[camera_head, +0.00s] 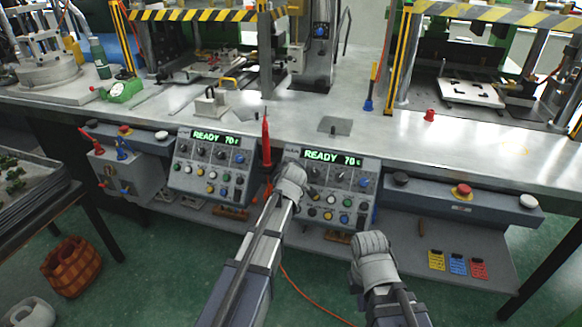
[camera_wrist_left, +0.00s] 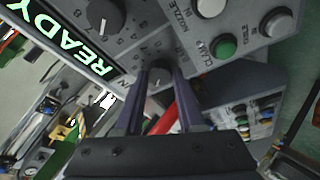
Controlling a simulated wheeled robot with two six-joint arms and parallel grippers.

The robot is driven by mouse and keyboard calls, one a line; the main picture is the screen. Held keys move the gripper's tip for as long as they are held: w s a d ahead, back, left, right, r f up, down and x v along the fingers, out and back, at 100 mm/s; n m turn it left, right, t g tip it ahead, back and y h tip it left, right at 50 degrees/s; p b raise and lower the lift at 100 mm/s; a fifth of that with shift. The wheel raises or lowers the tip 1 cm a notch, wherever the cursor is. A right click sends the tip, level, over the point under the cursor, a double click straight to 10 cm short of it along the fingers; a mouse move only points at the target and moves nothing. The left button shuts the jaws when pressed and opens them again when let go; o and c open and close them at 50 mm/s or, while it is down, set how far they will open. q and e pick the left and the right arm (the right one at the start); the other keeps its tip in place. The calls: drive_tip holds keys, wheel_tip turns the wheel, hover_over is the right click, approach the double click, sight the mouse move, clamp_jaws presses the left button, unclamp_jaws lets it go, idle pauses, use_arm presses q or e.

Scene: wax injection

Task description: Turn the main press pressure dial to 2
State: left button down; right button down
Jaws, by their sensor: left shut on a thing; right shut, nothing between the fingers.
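The right control panel (camera_head: 340,176) has a green "READY 70" display, a row of dark dials and several coloured buttons below. My left gripper (camera_wrist_left: 158,88) is at the left part of this panel. In the left wrist view its two fingers are shut on either side of a grey dial (camera_wrist_left: 159,74), which lies between their tips. Numbers are printed around the dials, but I cannot read the held dial's setting. Another dial (camera_wrist_left: 104,15) sits beside it. My left wrist hides the held dial in the head view. My right gripper (camera_head: 372,246) hangs in front of the bench, apart from the panel, empty.
A similar left panel (camera_head: 209,164) stands beside the right one, with a red pointed tool (camera_head: 266,142) between them. An emergency-stop box (camera_head: 462,192) is on the bench's right front edge. Red, blue and yellow cards (camera_head: 458,265) lie on the lower shelf.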

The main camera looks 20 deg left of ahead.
use_arm(q)
drive_tip(key=shift+r+n+g+p, duration=0.1)
drive_tip(key=shift+n+g+p, duration=0.5)
drive_tip(key=shift+n, duration=1.4)
drive_tip(key=c, duration=0.5)
unclamp_jaws()
drive_tip(key=p+v, duration=0.4)
drive_tip(key=v, duration=0.3)
drive_tip(key=shift+s+d+r, duration=0.15)
drive_tip(key=shift+s+d, duration=0.05)
drive_tip(key=shift+s, duration=0.1)
